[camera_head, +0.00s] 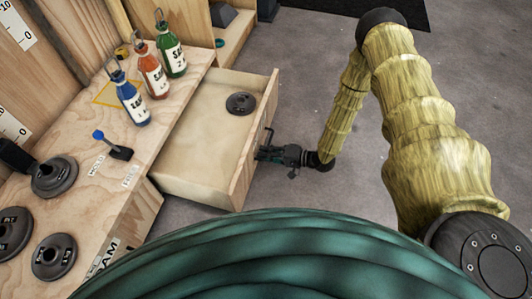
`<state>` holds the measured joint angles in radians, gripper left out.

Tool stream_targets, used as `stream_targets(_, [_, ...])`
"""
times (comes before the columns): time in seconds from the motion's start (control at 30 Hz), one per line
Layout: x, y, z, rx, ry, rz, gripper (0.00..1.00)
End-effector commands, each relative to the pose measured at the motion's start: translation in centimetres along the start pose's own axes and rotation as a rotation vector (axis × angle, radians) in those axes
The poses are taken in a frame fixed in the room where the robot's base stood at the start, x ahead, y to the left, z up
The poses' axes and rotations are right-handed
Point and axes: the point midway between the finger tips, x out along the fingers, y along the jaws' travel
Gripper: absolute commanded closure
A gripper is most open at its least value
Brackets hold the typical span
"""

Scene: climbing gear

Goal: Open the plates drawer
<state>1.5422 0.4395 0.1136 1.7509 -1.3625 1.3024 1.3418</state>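The drawer (205,165) is pulled out from the wooden bench. Its light wooden inside shows, with one dark round plate (241,103) lying near its far end. A dark handle (268,137) is on the drawer's front panel. My gripper (262,153) is at the handle, at the outer face of the drawer front. The fingers are small and dark here, and I cannot tell whether they are closed around the handle. My arm reaches to it from the right.
Blue (131,98), orange (152,71) and green (171,48) bottles stand on the bench top (75,125). Several dark plates, one here (54,177), lie at the left. A small blue-knobbed lever (118,151) stands nearby. Grey floor (300,60) beyond the drawer is clear.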

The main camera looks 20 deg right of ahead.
Motion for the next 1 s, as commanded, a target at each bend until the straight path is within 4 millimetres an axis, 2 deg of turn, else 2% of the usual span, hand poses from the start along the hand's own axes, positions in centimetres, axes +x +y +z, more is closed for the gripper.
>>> stream_targets(0.03, [0.0, 0.1, 0.2, 0.002, -0.002, 0.001, 0.8])
stream_targets(0.1, [0.0, 0.1, 0.1, 0.002, -0.001, 0.001, 0.68])
stream_targets(0.4, [-0.1, 0.1, 0.0, 0.001, 0.001, 0.001, 0.68])
stream_targets(0.57, [-1.0, 0.1, -0.1, 0.001, 0.002, 0.002, 0.68])
stream_targets(0.67, [-2.3, 0.1, 0.0, 0.001, 0.002, 0.001, 0.68])
stream_targets(1.0, [-8.4, 0.1, 0.0, 0.002, 0.001, 0.002, 0.68])
